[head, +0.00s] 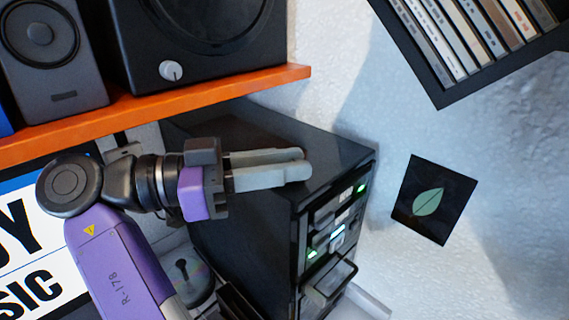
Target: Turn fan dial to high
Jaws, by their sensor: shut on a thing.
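My gripper (305,163) reaches in from the left, with its pale fingers close together over the top face of the black disc tower (345,152), near its front edge. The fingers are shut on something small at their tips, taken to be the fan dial. The dial itself is hidden by the fingers, so its setting cannot be read. The tower has stacked drive slots with green lights on its front, and one tray is out at the lower front.
An orange shelf (230,88) above my arm holds a black speaker box with a pale knob (171,70) and a smaller grey speaker (50,55). A rack of disc cases (465,45) is at the upper right. A dark leaf picture (435,200) is on the white wall.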

